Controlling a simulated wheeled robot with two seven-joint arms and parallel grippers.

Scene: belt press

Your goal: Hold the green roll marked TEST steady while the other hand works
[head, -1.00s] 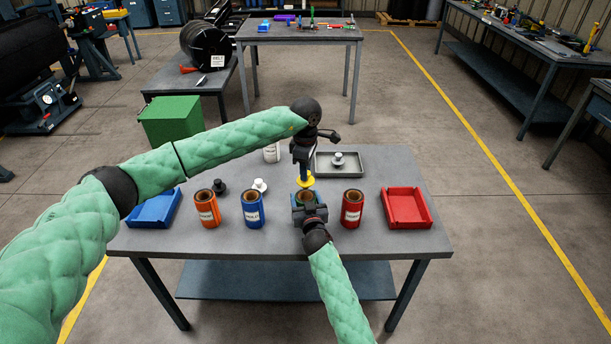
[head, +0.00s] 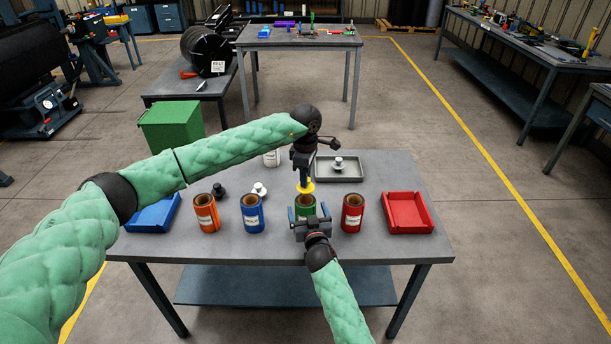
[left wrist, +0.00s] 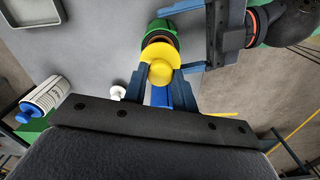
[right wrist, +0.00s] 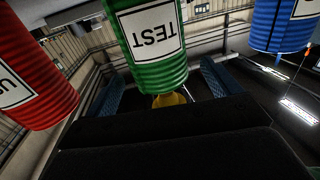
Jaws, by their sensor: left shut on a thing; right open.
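The green roll marked TEST (head: 306,213) stands upright near the table's front edge, its brown hollow top showing. Its label reads clearly in the right wrist view (right wrist: 150,40). My right gripper (head: 309,217) is open at the roll's front, one finger to each side, with gaps between fingers and roll. My left gripper (head: 304,180) is shut on a yellow round piece (head: 306,187) just above or behind the roll's top. The yellow piece (left wrist: 160,62) also shows between the left fingers in the left wrist view. I cannot tell whether it touches the roll.
An orange roll (head: 206,215) and a blue roll (head: 252,214) stand left of the green one, a red roll (head: 352,214) right. A blue tray (head: 152,214), a red tray (head: 408,212) and a grey tray (head: 349,178) lie around them. Small knobbed pieces stand behind the rolls.

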